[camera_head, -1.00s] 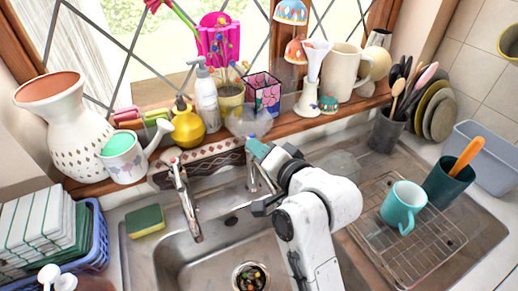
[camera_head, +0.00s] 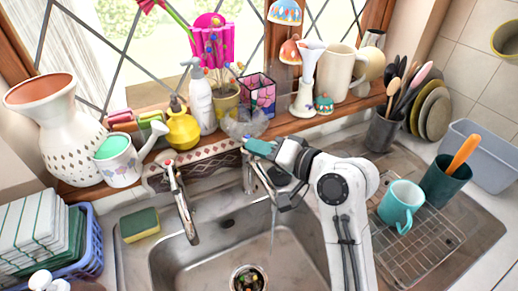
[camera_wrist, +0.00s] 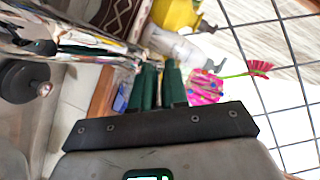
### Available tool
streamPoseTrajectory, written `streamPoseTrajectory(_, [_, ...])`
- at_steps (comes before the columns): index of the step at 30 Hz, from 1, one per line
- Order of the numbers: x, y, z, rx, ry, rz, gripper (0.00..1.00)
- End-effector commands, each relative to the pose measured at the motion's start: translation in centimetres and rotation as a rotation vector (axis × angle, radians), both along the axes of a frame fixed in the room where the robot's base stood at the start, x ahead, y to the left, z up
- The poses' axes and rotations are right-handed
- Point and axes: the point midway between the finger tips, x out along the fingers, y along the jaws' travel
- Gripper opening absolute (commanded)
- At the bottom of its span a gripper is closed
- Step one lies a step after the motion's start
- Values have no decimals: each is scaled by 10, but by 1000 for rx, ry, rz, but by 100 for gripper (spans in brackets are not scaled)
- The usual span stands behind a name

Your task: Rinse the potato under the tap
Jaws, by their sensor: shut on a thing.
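My gripper (camera_head: 258,147) is at the top of the right-hand tap (camera_head: 249,178), with its teal fingertips shut on the tap's lever. The lever itself is mostly hidden by the fingers. In the wrist view the green fingers (camera_wrist: 160,88) are close together beside shiny metal. A thin stream of water (camera_head: 273,216) falls from below the tap's spout into the sink (camera_head: 205,262). I cannot make out a potato in either view.
A second tap (camera_head: 181,203) stands to the left, and a sponge (camera_head: 140,224) lies on the left rim. The sill behind holds a yellow bottle (camera_head: 183,130), a white bottle (camera_head: 201,102) and pots. A teal mug (camera_head: 400,204) stands on the rack at right.

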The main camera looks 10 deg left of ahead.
Motion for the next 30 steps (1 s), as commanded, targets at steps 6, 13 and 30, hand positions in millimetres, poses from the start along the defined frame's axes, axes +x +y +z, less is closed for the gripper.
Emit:
streamPoseTrajectory(6, [0,0,-2,-1,3,-2,21])
streamPoseTrajectory(13, [0,0,-1,-1,1,-2,24])
streamPoseTrajectory(30, [-40,-70,15,-1,0,-6,24])
